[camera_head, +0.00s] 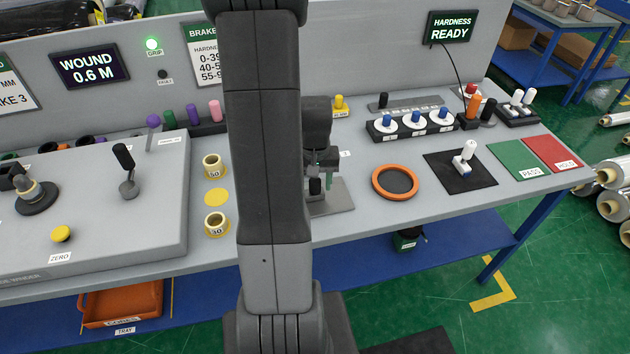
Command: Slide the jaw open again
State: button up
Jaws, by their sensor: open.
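My gripper (325,178) is open and points down just right of my upright dark arm, over a small fixture with a grey base plate (338,205). A dark upright part (315,187) shows between or just behind the fingers; I cannot tell whether they touch it. The fixture's left side is hidden behind my arm, and its sliding jaw cannot be made out clearly.
An orange ring (395,182) lies right of the fixture. A black mat (460,170) holds a white-handled piece (464,157). Behind stands a black rack (412,124) with blue-knobbed white discs. Left are yellow spools (214,167) and a grey winder housing (100,215).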

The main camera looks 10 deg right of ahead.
grip_shut()
jog(key=shift+d, duration=0.85)
jog(key=shift+w, duration=0.1)
jog(key=shift+c, duration=1.1)
grip_release()
jog(key=shift+o, duration=1.1)
jog(key=shift+d, duration=0.15)
